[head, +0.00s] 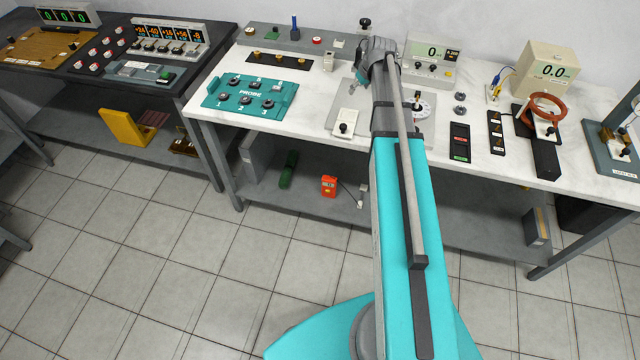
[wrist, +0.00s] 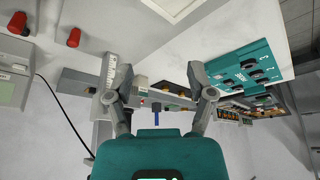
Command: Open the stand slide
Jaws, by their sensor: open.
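My gripper (head: 378,48) is over the back of the white bench, beside the display box, in the head view. In the wrist view my gripper (wrist: 158,95) has its two grey fingers spread wide, with nothing between the tips. I cannot tell for sure which part is the stand slide. A grey plate (head: 348,92) lies partly behind my arm, with a small white block (head: 343,124) and black knob at its front. A grey stand (head: 607,150) with a white label and brass part is at the right edge, cut off by the frame.
A teal probe board (head: 250,93) lies left of my arm; it also shows in the wrist view (wrist: 245,65). A grey box (head: 270,38) with a blue lever (head: 294,29) stands behind. A display box (head: 430,54) and copper ring (head: 548,108) are to the right.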

